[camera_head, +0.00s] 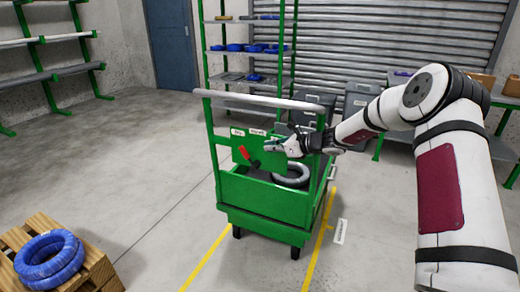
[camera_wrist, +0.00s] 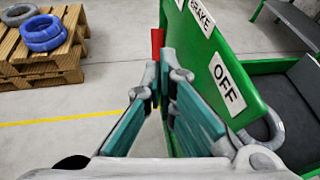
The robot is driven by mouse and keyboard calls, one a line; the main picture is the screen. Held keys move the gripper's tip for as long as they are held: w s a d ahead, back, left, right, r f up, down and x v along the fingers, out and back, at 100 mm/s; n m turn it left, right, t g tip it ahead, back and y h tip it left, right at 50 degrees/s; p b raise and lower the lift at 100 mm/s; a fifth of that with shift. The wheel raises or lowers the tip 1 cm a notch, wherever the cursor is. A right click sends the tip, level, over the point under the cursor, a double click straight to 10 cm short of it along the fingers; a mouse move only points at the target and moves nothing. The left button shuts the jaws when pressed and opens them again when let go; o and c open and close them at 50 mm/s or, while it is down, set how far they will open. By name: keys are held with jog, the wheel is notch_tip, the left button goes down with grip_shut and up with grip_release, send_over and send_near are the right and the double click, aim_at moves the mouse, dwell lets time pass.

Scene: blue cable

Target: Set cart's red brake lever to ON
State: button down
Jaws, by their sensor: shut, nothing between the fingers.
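The green cart (camera_head: 262,205) stands mid-room in the head view, with a green label panel near its handle end. The red brake lever (camera_head: 243,152) is on the panel's left side, its top leaning left, below a small white label (camera_head: 237,132). The wrist view shows part of the lever (camera_wrist: 157,48) just beyond my fingertips; its lower part is hidden by them. A BRAKE label (camera_wrist: 201,18) and an OFF label (camera_wrist: 227,83) are on the panel to the right. My gripper (camera_head: 268,147) is shut and empty, right of the lever; I cannot tell whether they touch.
The cart's grey handle bar (camera_head: 258,100) crosses above the panel. A grey coil (camera_head: 291,175) lies in the cart. A wooden pallet (camera_head: 98,270) with blue coils (camera_head: 48,258) is at lower left. A shelf (camera_head: 240,82) stands behind. The floor left of the cart is clear.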

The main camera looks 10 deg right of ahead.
jog(key=shift+v, duration=0.95)
